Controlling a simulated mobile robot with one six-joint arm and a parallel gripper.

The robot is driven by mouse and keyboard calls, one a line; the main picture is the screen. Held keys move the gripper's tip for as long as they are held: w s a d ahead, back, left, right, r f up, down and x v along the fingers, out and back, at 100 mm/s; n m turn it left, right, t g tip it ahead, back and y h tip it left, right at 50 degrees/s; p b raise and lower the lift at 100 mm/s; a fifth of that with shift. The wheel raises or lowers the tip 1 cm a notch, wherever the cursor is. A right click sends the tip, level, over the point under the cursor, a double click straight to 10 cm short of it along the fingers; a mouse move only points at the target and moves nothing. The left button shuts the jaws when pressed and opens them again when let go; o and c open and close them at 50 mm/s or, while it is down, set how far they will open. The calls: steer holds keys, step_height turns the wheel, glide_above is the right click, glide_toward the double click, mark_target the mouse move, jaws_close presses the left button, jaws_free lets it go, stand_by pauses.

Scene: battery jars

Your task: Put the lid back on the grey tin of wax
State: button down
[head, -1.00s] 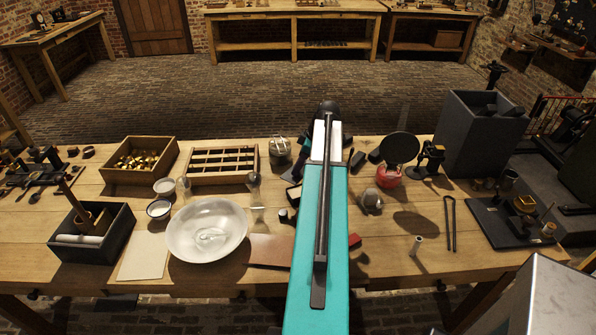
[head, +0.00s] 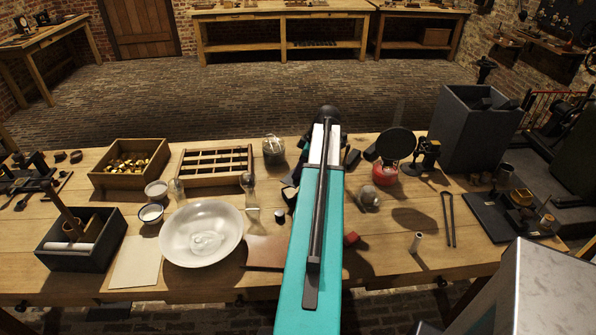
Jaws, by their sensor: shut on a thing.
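My teal arm covers the middle of the bench in the head view, and my gripper's fingers are hidden behind it. Dark shapes show just left of the arm, but I cannot make out jaws or a held thing there. A small grey round container (head: 275,150) stands at the back of the bench, left of the arm. I cannot tell whether it is the tin of wax. No lid can be made out with certainty.
A white dish (head: 202,233) and a dark open box (head: 80,258) stand at front left. A brass-filled wooden tray (head: 130,163) and a slotted rack (head: 216,164) are behind. Right of the arm are a dark disc (head: 397,143) above a red base (head: 384,174), and a tall grey bin (head: 471,135).

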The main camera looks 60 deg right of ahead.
mark_target(298, 181)
steer(key=shift+f+b, duration=1.35)
steer(key=shift+f, duration=1.45)
steer(key=shift+f+b, duration=0.15)
steer(key=shift+b, duration=0.3)
stand_by(0.9)
stand_by(0.4)
steer(key=c, duration=1.2)
jaws_free()
steer(key=shift+r+p, duration=1.6)
steer(key=shift+r, duration=1.9)
